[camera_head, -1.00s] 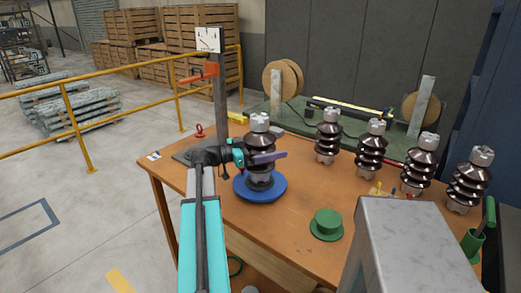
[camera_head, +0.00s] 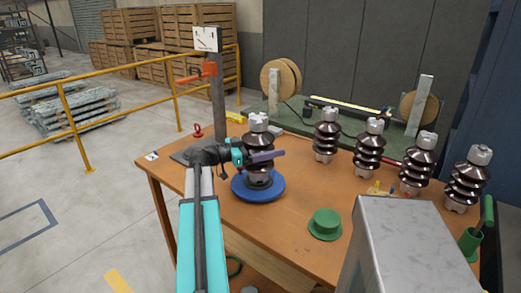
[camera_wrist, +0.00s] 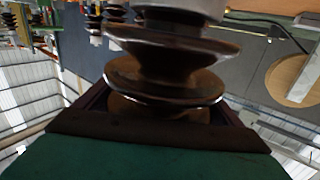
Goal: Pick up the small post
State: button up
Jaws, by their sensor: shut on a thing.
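A dark brown ribbed post insulator (camera_head: 258,140) with a grey metal cap stands upright over a round blue stand (camera_head: 262,191) on the table. My gripper (camera_head: 262,157) is shut around its middle, with a purple finger showing across its front. In the wrist view the ribbed brown body of the post (camera_wrist: 165,75) sits between the dark jaws (camera_wrist: 165,112). The post's foot is close over the blue stand, and I cannot tell whether it touches.
Several similar brown insulators (camera_head: 369,148) stand in a row to the right on the wooden table (camera_head: 290,225). A green flanged piece (camera_head: 325,224) lies in front.

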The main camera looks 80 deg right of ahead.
aim_at(268, 136)
jog(key=shift+r, duration=0.4)
jog(key=shift+r+b, duration=0.55)
jog(key=shift+r, duration=0.95)
jog(key=w+a+b, duration=0.1)
jog(key=w+a, duration=0.3)
jog(key=a, duration=0.2)
jog(key=w+a+r+b, duration=0.1)
jog(key=w+a+b, duration=0.1)
jog(key=w+a, duration=0.3)
jog(key=shift+a+r, duration=0.3)
jog(key=shift+a, duration=0.8)
